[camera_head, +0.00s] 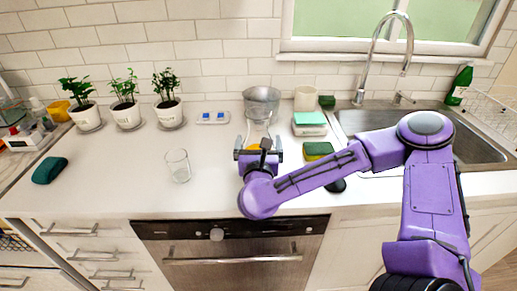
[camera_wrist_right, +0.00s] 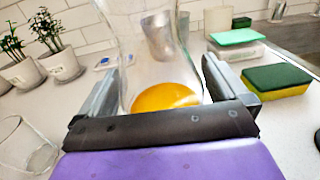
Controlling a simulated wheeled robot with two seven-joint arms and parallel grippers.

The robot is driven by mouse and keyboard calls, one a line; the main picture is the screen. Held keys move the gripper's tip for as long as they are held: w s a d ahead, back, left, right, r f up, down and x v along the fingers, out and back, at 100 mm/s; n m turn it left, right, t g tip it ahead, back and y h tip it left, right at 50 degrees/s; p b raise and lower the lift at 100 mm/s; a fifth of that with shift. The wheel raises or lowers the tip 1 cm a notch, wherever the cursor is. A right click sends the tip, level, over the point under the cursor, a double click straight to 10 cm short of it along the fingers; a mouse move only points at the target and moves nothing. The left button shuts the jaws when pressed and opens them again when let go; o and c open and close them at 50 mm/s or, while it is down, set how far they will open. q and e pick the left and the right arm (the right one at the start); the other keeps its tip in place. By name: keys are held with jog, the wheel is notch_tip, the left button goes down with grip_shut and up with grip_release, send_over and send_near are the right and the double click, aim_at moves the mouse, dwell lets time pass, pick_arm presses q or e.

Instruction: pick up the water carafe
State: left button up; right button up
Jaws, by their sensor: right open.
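A clear glass carafe (camera_wrist_right: 155,60) with a little orange liquid at its bottom stands on the white counter. In the head view its glass (camera_head: 259,132) shows just beyond my right gripper, which hides its lower part. My right gripper (camera_head: 258,152) is open. In the right wrist view its two fingers (camera_wrist_right: 158,85) are on either side of the carafe's lower body. I cannot tell whether either finger touches the glass. My left gripper is not in view.
A metal pot (camera_head: 261,102) stands behind the carafe. An empty glass (camera_head: 178,166) is to the left. A green and yellow sponge (camera_head: 318,149) and a container with a green lid (camera_head: 309,122) are to the right, before the sink (camera_head: 470,147). Potted plants line the wall.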

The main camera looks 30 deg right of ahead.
aim_at(270, 118)
jog(key=shift+w+f, duration=0.1)
jog(key=c, duration=1.7)
jog(key=shift+r, duration=0.2)
jog(key=shift+r+b, duration=0.45)
jog(key=shift+r, duration=0.35)
jog(key=s+r, duration=0.1)
jog(key=r, duration=0.1)
jog(key=s+r, duration=0.2)
jog(key=s+r+b, duration=0.1)
jog(key=r, duration=0.2)
jog(key=shift+s+d, duration=0.2)
jog(key=shift+s, duration=0.15)
jog(key=s+b, duration=0.1)
jog(key=b, duration=0.3)
jog(key=s+b, duration=0.1)
jog(key=b, duration=0.3)
jog(key=shift+s+d+r, duration=0.1)
jog(key=shift+s+r, duration=0.15)
jog(key=shift+c, duration=0.2)
jog(key=s+r+b, duration=0.3)
jog(key=s, duration=0.3)
jog(key=shift+s+d+r, duration=0.3)
jog(key=shift+s+r, duration=0.05)
